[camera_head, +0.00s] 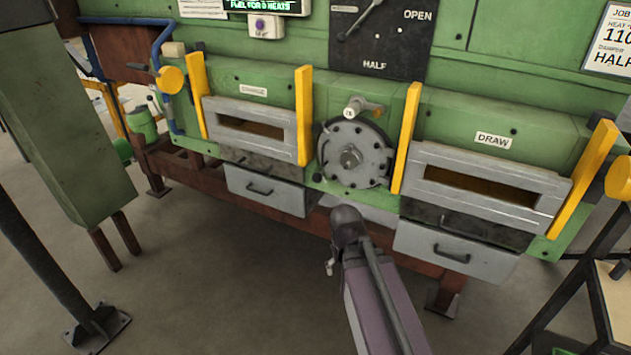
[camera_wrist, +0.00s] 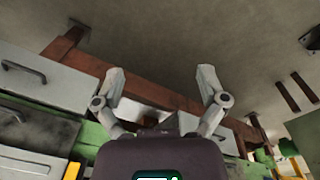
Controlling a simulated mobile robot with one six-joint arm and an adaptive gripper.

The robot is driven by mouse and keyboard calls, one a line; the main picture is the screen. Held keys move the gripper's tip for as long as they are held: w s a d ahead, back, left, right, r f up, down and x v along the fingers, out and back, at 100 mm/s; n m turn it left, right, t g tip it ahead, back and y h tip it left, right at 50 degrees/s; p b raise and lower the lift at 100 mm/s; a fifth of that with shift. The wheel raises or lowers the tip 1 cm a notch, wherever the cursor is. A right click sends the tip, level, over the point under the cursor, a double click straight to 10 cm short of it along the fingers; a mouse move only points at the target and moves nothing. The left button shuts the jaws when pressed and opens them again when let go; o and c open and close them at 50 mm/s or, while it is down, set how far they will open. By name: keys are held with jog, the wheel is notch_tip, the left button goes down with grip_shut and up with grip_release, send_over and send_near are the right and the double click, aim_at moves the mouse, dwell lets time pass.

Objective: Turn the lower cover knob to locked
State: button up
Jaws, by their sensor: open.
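A round grey cover (camera_head: 368,170) with a ring of bolts and a central hub (camera_head: 350,157) sits on the green furnace front between the two doors. A light grey handle (camera_head: 363,107) is above it. I cannot clearly make out the lower cover knob or its setting; the area under the cover is partly behind my arm. In the wrist view my gripper (camera_wrist: 162,78) is open and empty, its two fingers spread apart. It is below the furnace front, with floor and a brown beam beyond the fingers. In the head view its fingers are not distinct.
The charge door (camera_head: 250,128) is left of the cover and the draw door (camera_head: 485,187) is right. Yellow guide bars (camera_head: 404,140) stand out beside them. Grey drawers (camera_head: 265,190) hang below. A green post (camera_head: 60,120) stands at left, a bench (camera_head: 612,300) at right. Open floor lies in front.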

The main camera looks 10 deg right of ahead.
jog(key=w+d+f+m+t+h+b, duration=0.25)
jog(key=w+f+b, duration=0.2)
jog(key=w, duration=0.35)
jog(key=m+t+h+b, duration=0.5)
jog(key=t+h+b, duration=0.3)
jog(key=t+b, duration=0.6)
send_near(316, 180)
jog(key=s+a+r+g+b, duration=0.2)
jog(key=shift+a+y, duration=0.2)
jog(key=shift+y, duration=0.05)
jog(key=shift+f, duration=0.1)
jog(key=x, duration=1.3)
jog(key=shift+w+d+f, duration=0.1)
jog(key=shift+w+d, duration=0.15)
jog(key=shift+d, duration=0.1)
jog(key=c, duration=1.1)
